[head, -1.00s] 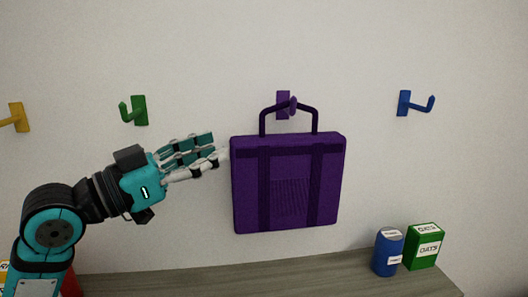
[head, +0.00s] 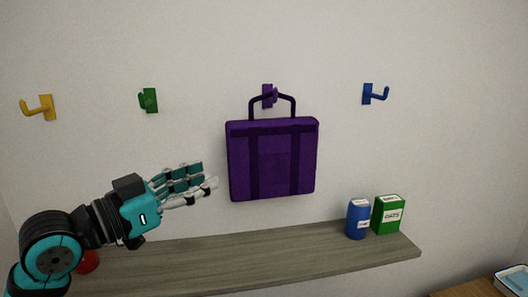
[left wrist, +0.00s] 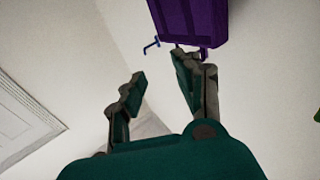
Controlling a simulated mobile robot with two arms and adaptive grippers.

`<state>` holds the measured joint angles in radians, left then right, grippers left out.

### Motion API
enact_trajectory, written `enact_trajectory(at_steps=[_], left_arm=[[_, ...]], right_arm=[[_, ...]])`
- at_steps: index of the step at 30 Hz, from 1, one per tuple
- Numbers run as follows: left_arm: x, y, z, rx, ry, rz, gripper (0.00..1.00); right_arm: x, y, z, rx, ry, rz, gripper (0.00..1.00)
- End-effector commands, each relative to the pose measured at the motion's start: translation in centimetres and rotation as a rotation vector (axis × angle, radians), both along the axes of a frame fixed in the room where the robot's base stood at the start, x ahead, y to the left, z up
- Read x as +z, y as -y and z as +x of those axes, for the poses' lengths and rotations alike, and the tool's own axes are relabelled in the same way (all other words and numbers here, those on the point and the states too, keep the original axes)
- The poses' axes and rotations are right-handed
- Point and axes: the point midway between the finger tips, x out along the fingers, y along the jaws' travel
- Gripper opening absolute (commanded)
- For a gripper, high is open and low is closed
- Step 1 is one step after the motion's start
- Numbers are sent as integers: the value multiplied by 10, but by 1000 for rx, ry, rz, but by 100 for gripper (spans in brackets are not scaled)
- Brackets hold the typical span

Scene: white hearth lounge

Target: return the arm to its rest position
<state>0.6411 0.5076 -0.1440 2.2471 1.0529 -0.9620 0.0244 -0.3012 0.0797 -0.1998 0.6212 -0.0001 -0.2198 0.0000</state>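My left gripper (head: 190,184) reaches in from the left in the head view, in front of the wall and left of the purple bag. It is open and empty, with a clear gap between its fingers in the left wrist view (left wrist: 155,85). The purple bag (head: 272,160) hangs by its handles on the purple hook (head: 268,95). The bag's lower part also shows at the top of the left wrist view (left wrist: 188,20). The fingertips are apart from the bag in the head view. My right gripper is not in view.
A yellow hook (head: 40,107), a green hook (head: 148,100) and a blue hook (head: 375,94) are empty. A wooden shelf (head: 250,258) below holds a blue can (head: 358,219), a green oats box (head: 388,214) and a red object (head: 88,262). A brown surface with a tray (head: 512,279) is lower right.

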Motion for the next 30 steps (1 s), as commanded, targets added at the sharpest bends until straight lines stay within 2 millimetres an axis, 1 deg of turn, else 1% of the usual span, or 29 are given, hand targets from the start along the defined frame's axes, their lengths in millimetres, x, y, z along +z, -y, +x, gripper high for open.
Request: enact_trajectory(at_steps=[1, 5, 8, 11, 12, 14, 15, 17, 18, 20, 21, 24, 27, 30], left_arm=[[-14, 0, 1, 11, -24, 10, 33], [-54, 0, 5, 50, -93, 44, 33], [-91, -2, 6, 87, -160, 77, 33], [-138, -5, 2, 133, -246, 119, 33], [-161, -7, -2, 156, -290, 142, 33], [-200, -12, -11, 197, -366, 179, 33], [-228, -16, -20, 226, -426, 208, 33], [-270, -23, -38, 272, -519, 256, 33], [-297, -28, -53, 304, -583, 290, 33], [-333, -37, -77, 349, -676, 339, 33], [-353, -43, -93, 376, -732, 370, 33], [-392, -56, -131, 435, -854, 439, 33], [-419, -67, -166, 479, -955, 497, 33], [-439, -77, -199, 518, -1042, 548, 33]], right_arm=[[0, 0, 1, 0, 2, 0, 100], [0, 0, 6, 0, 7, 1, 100], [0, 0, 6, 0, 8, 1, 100], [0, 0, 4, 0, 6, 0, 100], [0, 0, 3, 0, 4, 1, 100], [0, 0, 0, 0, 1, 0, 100], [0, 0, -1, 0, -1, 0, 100], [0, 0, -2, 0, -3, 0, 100], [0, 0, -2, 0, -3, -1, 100], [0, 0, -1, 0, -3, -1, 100], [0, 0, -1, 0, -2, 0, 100], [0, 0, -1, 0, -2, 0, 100], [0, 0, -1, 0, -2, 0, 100], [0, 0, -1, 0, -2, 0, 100]])
